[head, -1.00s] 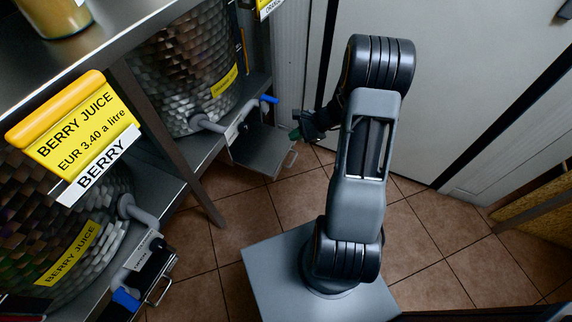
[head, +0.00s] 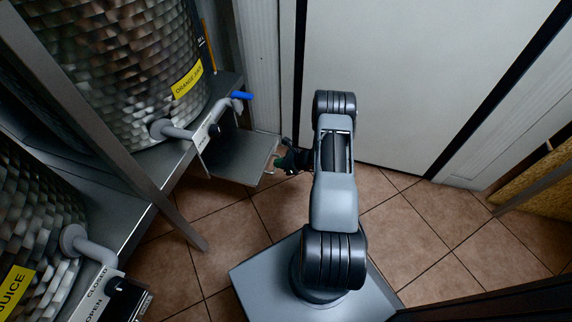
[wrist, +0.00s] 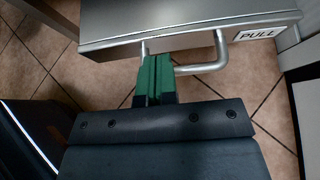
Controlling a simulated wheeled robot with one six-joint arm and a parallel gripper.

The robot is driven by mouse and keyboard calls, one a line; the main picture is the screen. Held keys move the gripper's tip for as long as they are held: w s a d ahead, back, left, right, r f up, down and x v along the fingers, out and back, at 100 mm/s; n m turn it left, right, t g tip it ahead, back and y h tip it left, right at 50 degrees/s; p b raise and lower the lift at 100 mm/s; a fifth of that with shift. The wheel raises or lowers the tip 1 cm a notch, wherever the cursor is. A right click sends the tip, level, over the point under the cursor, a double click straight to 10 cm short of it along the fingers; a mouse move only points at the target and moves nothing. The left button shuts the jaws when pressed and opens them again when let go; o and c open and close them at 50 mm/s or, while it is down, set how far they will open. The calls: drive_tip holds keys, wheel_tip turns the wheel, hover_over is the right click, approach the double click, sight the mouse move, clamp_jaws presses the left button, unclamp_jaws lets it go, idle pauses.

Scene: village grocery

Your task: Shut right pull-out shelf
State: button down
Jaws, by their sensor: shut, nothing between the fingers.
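The right pull-out shelf (head: 232,158) is a grey metal tray standing out below the orange juice barrel's tap. In the wrist view its front (wrist: 190,22) spans the top, with a PULL label at the right. Its bar handle (wrist: 212,66) hangs off the front. My gripper (head: 280,160) is at the shelf's front edge. In the wrist view its green fingers (wrist: 154,72) are shut and empty, overlapping the handle's left part. I cannot tell whether they touch the bar or the front.
The orange juice barrel (head: 130,70) with a blue-handled tap (head: 228,103) stands above the shelf. A rack post (head: 110,140) and the left barrel (head: 30,215) are at the left. A pale wall (head: 400,80) is behind. Tiled floor (head: 420,235) is free at the right.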

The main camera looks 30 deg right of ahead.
sight(267, 164)
drive_tip(key=shift+b+x, duration=0.4)
drive_tip(key=shift+x, duration=1.3)
drive_tip(key=shift+a, duration=0.1)
